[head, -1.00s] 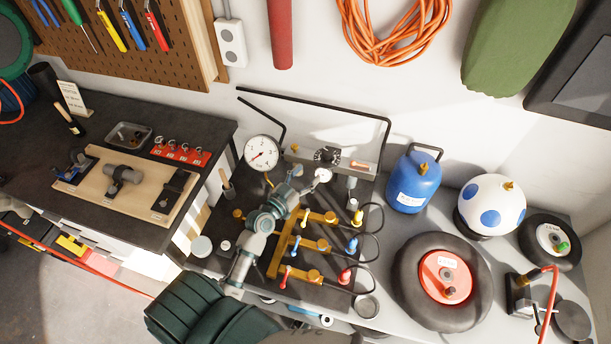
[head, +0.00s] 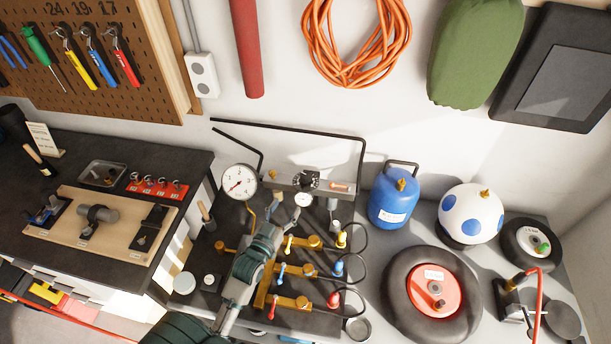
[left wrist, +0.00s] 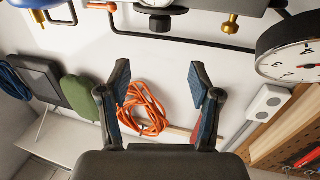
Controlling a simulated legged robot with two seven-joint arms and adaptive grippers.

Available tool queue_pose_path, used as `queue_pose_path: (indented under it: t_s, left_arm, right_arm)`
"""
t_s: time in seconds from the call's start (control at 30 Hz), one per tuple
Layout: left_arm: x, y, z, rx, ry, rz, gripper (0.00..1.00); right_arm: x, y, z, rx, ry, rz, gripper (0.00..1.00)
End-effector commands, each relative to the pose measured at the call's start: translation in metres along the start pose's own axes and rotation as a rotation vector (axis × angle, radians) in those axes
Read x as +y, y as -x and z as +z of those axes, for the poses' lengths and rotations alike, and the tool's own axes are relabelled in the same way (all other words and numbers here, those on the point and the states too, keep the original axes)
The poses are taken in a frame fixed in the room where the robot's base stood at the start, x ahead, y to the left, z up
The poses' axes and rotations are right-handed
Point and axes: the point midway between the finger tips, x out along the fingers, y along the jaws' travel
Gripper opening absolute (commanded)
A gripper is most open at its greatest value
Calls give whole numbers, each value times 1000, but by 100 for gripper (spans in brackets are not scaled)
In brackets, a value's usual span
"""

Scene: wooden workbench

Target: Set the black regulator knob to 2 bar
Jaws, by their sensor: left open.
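The black regulator knob (head: 306,181) sits on the grey panel at the back of the bench, with white marks around it that are too small to read. A small round gauge (head: 303,199) is just below it. In the left wrist view, which is upside down, the knob (left wrist: 160,22) shows at the top. The large white gauge (head: 239,182) stands left of the knob; it also shows in the left wrist view (left wrist: 290,50). My left gripper (left wrist: 158,80) is open and empty, apart from the knob. In the head view my left gripper (head: 268,232) is below-left of the knob, its fingers hard to make out.
Brass manifolds (head: 290,272) with coloured valves and black hoses lie beside my left arm. A black tube frame (head: 290,127) rises behind the panel. A blue canister (head: 394,197), a ball (head: 470,214) and a wheel (head: 432,290) stand to the right.

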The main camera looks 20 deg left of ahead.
Motion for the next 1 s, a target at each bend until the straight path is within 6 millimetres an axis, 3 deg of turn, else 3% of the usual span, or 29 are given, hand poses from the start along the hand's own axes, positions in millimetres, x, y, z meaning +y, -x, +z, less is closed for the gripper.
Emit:
queue_pose_path:
  t_s: [0.5, 0.7, 1.0]
  left_arm:
    - [0, -120, -2, 1, -1, 1, 64]
    - [0, -144, 0, 0, -1, 1, 64]
    - [0, -150, 0, 0, -1, 1, 64]
  right_arm:
    - [0, 11, -2, 2, 0, 0, 0]
    - [0, 12, -2, 2, 0, 0, 0]
    - [1, 12, -2, 1, 1, 1, 0]
